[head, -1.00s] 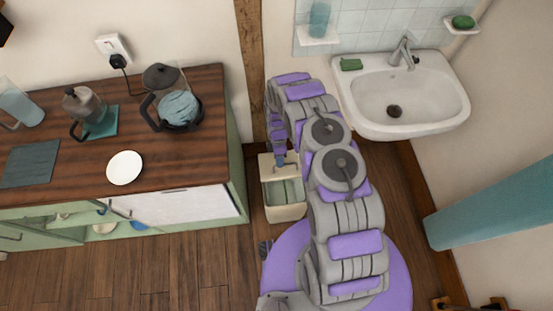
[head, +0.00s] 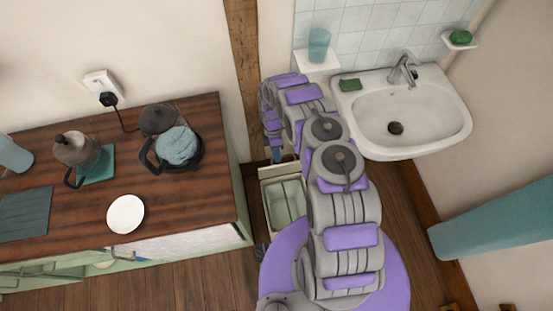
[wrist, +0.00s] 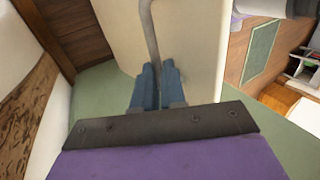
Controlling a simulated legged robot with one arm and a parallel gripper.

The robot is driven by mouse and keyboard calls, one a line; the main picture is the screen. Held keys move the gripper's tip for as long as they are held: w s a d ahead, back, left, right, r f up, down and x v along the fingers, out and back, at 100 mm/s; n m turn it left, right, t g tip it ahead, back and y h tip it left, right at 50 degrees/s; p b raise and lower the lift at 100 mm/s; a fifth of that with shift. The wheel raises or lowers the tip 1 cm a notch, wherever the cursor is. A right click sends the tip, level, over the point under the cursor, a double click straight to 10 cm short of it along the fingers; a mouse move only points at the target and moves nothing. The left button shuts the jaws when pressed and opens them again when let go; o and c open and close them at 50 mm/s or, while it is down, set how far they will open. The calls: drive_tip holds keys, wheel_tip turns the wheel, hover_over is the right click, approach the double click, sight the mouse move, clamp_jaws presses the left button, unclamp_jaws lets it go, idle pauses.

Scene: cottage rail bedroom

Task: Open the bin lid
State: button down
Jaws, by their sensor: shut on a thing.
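The bin (head: 266,215) is a cream box on the floor between the counter and the sink. Its top is open in the head view, showing a pale green inside. The cream lid (head: 268,172) stands raised at the bin's back edge; it also fills the upper middle of the wrist view (wrist: 195,50). A thin grey bar handle (wrist: 149,30) is fixed on the lid. My gripper (wrist: 157,85) has its blue fingers shut around this handle. In the head view my gripper (head: 277,156) is small and partly hidden by my arm.
The white sink (head: 440,125) is behind on the right.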

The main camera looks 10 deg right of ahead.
drive_tip(key=shift+w+f, duration=0.15)
drive_tip(key=shift+w, duration=0.75)
drive_tip(key=shift+w+f, duration=0.15)
drive_tip(key=shift+w, duration=0.7)
drive_tip(key=c, duration=1.3)
unclamp_jaws()
drive_tip(key=shift+w, duration=0.1)
drive_tip(key=shift+o, duration=0.5)
drive_tip(key=shift+r, duration=0.1)
drive_tip(key=shift+w+r, duration=0.1)
drive_tip(key=v, duration=0.7)
